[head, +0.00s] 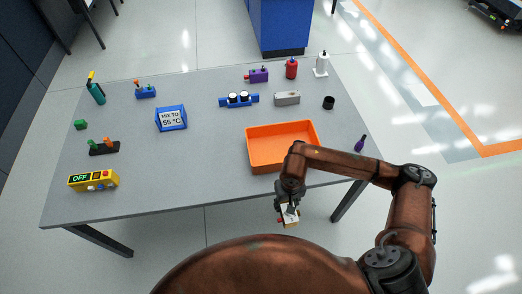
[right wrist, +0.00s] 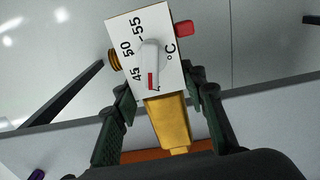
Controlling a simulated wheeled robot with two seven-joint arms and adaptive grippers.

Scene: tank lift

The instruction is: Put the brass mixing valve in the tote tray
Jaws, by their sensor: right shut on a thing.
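The brass mixing valve (right wrist: 168,118) has a white face plate with a 45-50-55 °C scale, a white knob and a red stub on one side. It also shows in the head view (head: 291,215). My right gripper (right wrist: 160,115) is shut on it, with the dark fingers on either side of its brass body. In the head view my right gripper (head: 288,200) holds the valve off the table's front edge, below the tray. The orange tote tray (head: 262,168) sits on the table at the right front and looks empty. My left gripper is not in view.
The grey table (head: 200,180) carries a yellow OFF box (head: 93,180), a blue "MIX TO 55 °C" sign (head: 171,118), a blue two-gauge block (head: 239,100), a grey box (head: 287,98) and a purple bottle (head: 360,144). The table's front middle is clear.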

